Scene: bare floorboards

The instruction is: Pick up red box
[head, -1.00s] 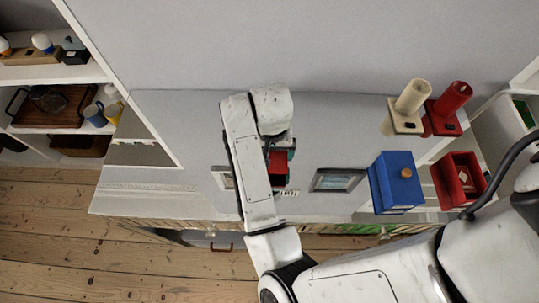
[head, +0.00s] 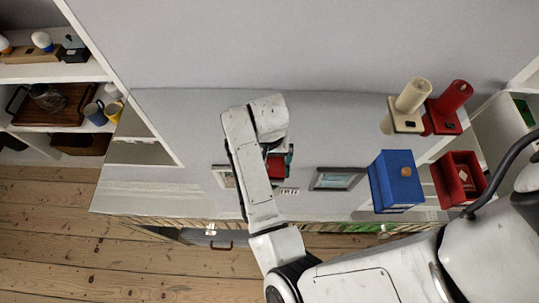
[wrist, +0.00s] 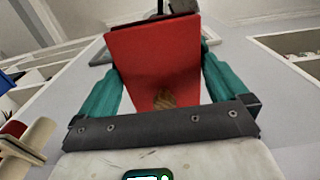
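The red box (wrist: 155,65) fills the middle of the wrist view, its flat red face and round wooden knob turned to the camera. My gripper (wrist: 160,65) has its teal fingers against the box's left and right sides, seemingly closed on it. In the head view my gripper (head: 278,165) is mostly hidden behind my white wrist. Only a small red part of the box (head: 274,168) shows there, over the grey surface. I cannot tell whether the box touches that surface.
A blue box (head: 396,182) with a wooden knob, an open red container (head: 450,182), and cream (head: 405,112) and red (head: 445,110) cylindrical holders stand to the right. Picture frames (head: 338,179) lie nearby. Shelves (head: 60,125) stand at left. Floorboards in front are clear.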

